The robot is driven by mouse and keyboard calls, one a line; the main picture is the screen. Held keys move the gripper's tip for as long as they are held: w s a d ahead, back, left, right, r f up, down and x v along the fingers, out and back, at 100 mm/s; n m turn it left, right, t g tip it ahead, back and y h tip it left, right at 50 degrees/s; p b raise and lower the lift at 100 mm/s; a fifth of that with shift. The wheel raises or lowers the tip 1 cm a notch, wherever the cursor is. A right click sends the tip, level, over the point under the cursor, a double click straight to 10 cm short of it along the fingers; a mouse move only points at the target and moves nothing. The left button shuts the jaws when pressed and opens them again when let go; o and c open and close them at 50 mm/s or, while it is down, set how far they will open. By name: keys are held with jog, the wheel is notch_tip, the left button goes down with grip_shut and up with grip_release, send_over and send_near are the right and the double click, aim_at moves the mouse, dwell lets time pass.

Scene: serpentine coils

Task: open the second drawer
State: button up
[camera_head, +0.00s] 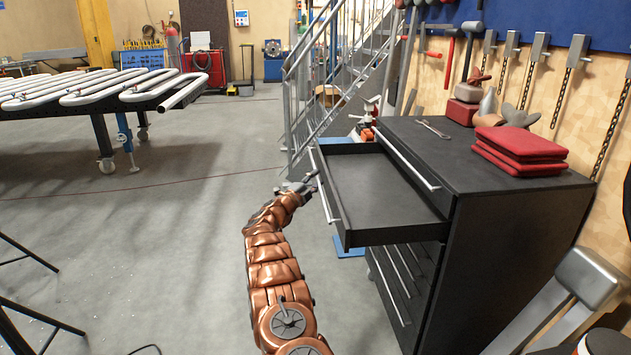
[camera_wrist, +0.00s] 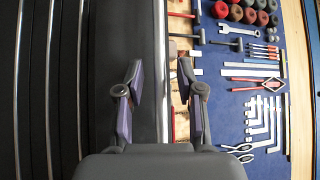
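The black tool cabinet (camera_head: 520,215) stands at the right in the head view. Its second drawer (camera_head: 375,190), just below the closed top drawer (camera_head: 405,150), is pulled far out and looks empty. A silver bar handle (camera_head: 327,198) runs along the drawer's front. My gripper (camera_head: 308,182) is beside that front, close to the far part of the handle. In the wrist view my gripper (camera_wrist: 158,100) has its two fingers apart, with nothing seen held between them. Whether the fingers touch the handle cannot be told.
The drawers below (camera_head: 395,285) look shut. Red folded cloths (camera_head: 520,147) and a wrench (camera_head: 433,128) lie on the cabinet top. Stairs (camera_head: 335,85) rise behind, and a coil table (camera_head: 100,95) stands back left. The floor (camera_head: 180,220) left of my arm is mostly clear.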

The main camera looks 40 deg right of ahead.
jog(key=shift+a, duration=0.15)
jog(key=v, duration=1.1)
jog(key=shift+a, duration=0.35)
dwell(0.6)
